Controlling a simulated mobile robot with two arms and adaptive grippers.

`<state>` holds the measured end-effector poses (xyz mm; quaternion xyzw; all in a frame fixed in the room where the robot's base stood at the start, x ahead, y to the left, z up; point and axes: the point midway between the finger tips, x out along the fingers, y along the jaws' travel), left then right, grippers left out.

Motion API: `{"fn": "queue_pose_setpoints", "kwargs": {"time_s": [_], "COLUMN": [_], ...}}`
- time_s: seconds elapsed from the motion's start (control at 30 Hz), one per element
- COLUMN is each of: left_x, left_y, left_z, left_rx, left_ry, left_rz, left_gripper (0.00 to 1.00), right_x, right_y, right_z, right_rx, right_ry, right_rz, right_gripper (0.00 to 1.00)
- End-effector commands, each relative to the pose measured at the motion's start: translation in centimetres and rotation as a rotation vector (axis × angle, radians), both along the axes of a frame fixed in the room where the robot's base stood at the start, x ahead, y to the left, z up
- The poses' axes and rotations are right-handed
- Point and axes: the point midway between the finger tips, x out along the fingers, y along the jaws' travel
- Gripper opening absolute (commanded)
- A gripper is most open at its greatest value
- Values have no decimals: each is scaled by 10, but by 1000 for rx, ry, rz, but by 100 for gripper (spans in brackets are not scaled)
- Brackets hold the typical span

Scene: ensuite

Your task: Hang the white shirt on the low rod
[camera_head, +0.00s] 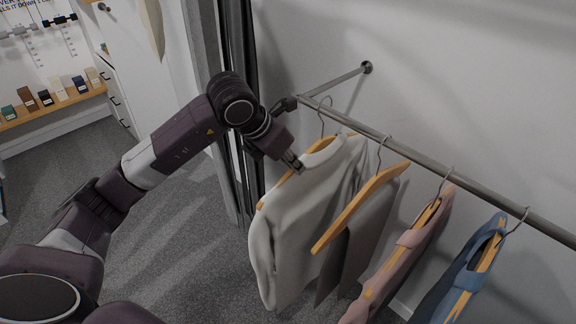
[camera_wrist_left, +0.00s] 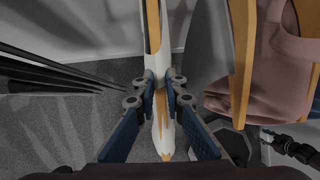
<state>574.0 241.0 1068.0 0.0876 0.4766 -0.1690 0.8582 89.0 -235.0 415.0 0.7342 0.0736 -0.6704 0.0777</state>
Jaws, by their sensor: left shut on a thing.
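The white shirt (camera_head: 290,235) hangs from a wooden hanger (camera_head: 318,145) near the left end of the low rod (camera_head: 405,150). The hanger's hook (camera_head: 321,118) reaches up to the rod, but I cannot tell whether it rests over it. My left gripper (camera_head: 295,163) is shut on the hanger at the shirt's shoulder. In the left wrist view, the left gripper's fingers (camera_wrist_left: 160,92) close on both sides of the wood and white cloth. What seems to be my right gripper (camera_wrist_left: 290,147) shows small at the lower right there; its jaws are unclear.
A wooden hanger with grey trousers (camera_head: 372,235) hangs just right of the shirt. A pink garment (camera_head: 408,255) and a blue garment (camera_head: 462,280) hang farther right. A dark curtain (camera_head: 240,60) stands left of the rod's end. Grey carpet (camera_head: 180,240) is clear at left.

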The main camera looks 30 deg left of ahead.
Motion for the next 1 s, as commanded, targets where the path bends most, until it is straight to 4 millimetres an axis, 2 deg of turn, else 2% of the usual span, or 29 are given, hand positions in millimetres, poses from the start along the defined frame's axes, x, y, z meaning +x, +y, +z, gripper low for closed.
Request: {"fn": "queue_pose_setpoints", "kwargs": {"time_s": [0.33, 0.63, 1.0], "left_x": [21, 25, 26], "left_y": [-8, -9, -9], "left_z": [-12, -30, -34], "left_rx": [-1, -2, -1], "left_ry": [-6, -6, -6], "left_rz": [-2, -1, 0], "left_gripper": [0, 0, 0], "right_x": [0, 0, 0], "right_y": [1, 1, 1], "right_z": [-13, -28, -31], "right_rx": [1, 1, 1], "right_ry": [0, 0, -1], "right_rz": [0, 0, 1], "right_gripper": [40, 40, 40]}}
